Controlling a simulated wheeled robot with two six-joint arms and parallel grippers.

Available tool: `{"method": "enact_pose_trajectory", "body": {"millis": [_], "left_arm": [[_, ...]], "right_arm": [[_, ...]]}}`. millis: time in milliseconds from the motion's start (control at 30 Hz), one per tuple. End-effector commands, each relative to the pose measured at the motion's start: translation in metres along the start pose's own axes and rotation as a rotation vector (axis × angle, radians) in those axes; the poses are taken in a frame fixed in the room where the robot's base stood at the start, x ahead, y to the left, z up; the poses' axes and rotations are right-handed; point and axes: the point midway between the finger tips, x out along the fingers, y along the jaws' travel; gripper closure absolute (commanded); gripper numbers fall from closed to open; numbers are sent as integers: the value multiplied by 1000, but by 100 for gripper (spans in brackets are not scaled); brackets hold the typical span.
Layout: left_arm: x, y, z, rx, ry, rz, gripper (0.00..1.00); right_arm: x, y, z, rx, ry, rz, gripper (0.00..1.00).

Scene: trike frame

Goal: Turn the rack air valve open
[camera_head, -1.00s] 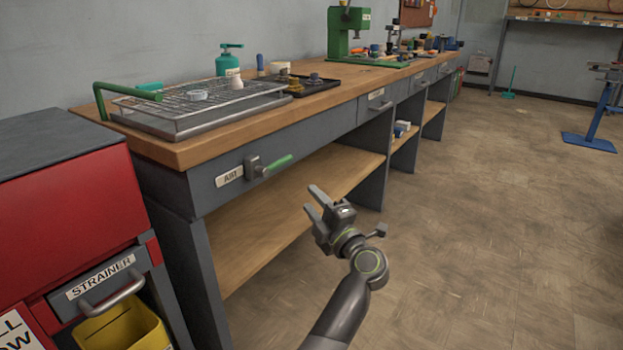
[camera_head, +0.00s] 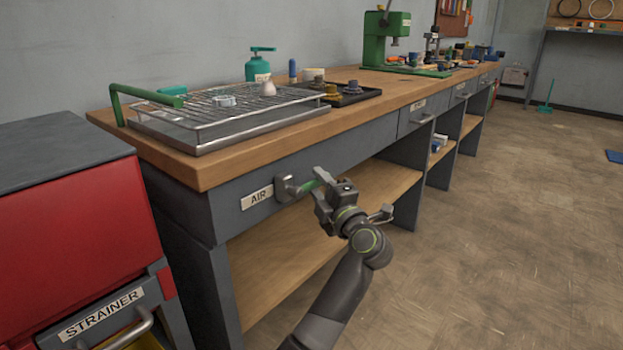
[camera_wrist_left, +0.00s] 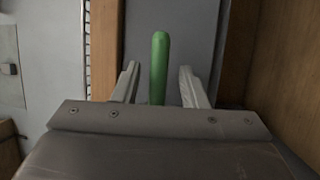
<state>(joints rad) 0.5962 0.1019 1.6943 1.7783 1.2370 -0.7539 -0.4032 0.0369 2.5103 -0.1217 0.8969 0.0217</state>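The air valve is on the front face of the workbench, beside a white AIR label (camera_head: 256,197). Its grey body (camera_head: 287,188) carries a green lever handle (camera_head: 307,187) that points right, partly hidden by my gripper in the head view. My left gripper (camera_head: 317,181) is at the outer end of this handle. In the left wrist view the green handle (camera_wrist_left: 159,62) stands between the two fingers of my left gripper (camera_wrist_left: 158,75), with a visible gap on each side. The fingers are open. My right gripper is in neither current view.
The wooden workbench (camera_head: 215,168) holds a wire-rack tray (camera_head: 185,138) with a green handle, a teal bottle (camera_head: 258,68) and a green press (camera_head: 377,45). A red cabinet (camera_head: 70,220) stands at the left.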

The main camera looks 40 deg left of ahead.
Motion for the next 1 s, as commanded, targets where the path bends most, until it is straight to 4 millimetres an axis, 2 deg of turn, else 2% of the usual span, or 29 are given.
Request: {"method": "enact_pose_trajectory", "body": {"millis": [467,767,1000], "left_arm": [[5,2,-3,0,-2,0,61],[4,2,-3,0,-2,0,99],[4,2,-3,0,-2,0,100]], "right_arm": [[-2,1,0,7,7,10,64],[-3,1,0,6,6,10,64],[-3,1,0,6,5,10,64]]}}
